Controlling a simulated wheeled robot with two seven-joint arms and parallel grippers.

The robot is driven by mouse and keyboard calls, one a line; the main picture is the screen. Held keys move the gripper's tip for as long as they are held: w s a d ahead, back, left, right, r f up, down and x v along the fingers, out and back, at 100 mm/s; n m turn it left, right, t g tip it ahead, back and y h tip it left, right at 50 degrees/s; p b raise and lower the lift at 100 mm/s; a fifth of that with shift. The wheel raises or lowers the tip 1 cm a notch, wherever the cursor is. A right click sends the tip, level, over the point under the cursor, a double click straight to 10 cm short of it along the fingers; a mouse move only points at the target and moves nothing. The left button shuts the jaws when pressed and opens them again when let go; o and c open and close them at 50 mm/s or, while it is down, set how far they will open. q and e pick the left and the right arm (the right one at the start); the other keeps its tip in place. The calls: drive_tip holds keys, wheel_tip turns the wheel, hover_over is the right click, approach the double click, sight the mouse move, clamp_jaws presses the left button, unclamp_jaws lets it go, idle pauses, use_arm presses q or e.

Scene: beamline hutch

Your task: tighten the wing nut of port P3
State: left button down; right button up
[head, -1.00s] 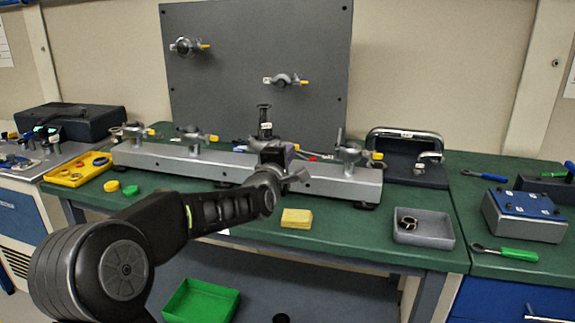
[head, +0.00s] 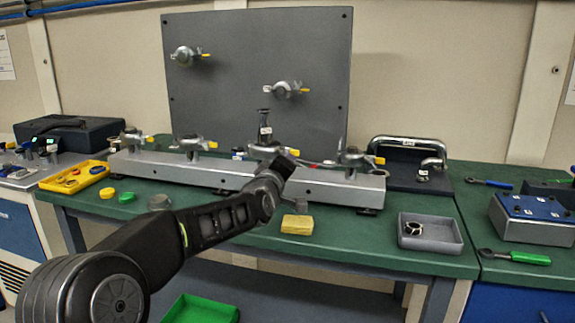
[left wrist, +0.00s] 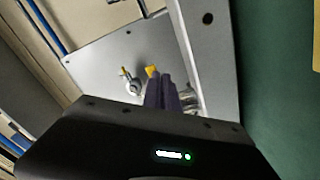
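Clamped ports with yellow-tipped wing nuts stand along a grey rail (head: 335,188): two on the left (head: 193,145) (head: 131,139), a middle one (head: 265,148) and a right one (head: 352,159). Their labels are too small to read, so I cannot tell which is P3. My left gripper (head: 288,163) is at the middle port, partly covering it; a yellow tip (head: 294,152) shows just beyond. In the left wrist view the purple fingers (left wrist: 161,92) lie close together, with a yellow tip (left wrist: 152,71) at their ends. Whether they grip it is unclear. My right gripper is out of view.
A grey panel (head: 230,85) with two more ports rises behind the rail. On the green bench are a yellow sponge block (head: 297,225), a grey tray (head: 440,235) with a ring, yellow and green caps (head: 126,198), and a green-handled tool (head: 530,258). The bench front is mostly clear.

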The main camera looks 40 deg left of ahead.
use_arm(q)
drive_tip(key=shift+f, duration=0.15)
drive_tip(key=c, duration=1.9)
unclamp_jaws()
drive_tip(key=shift+s, duration=0.1)
drive_tip(key=b+v, duration=0.1)
drive_tip(key=v, duration=0.6)
drive_tip(key=shift+s+d, duration=0.2)
drive_tip(key=shift+s, duration=0.15)
